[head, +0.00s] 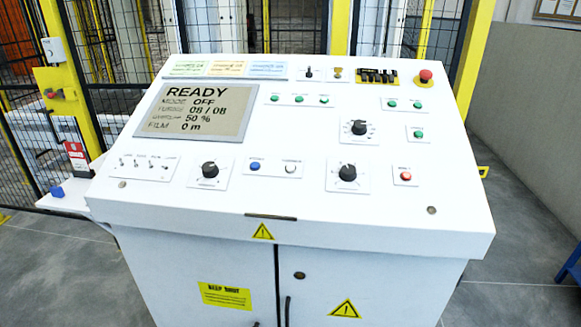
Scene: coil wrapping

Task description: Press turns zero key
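A white control console with a sloped panel (300,135) fills the middle of the head view. Its display (197,112) reads READY, MODE OFF, a turns line 08 / 08, 50 % and FILM 0 m. A blue button (255,166) and a white button (291,169) share a plate at the lower middle. A red button (405,176) sits at the lower right. Several green buttons (323,100) lie in the upper and right parts. The small labels are too blurred to tell which one is the turns zero key. My gripper is not in view.
Black knobs (347,173) and small toggle switches (137,163) stand up from the panel. A red mushroom button (425,76) is at the top right corner. Yellow-framed mesh fencing (120,40) stands behind.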

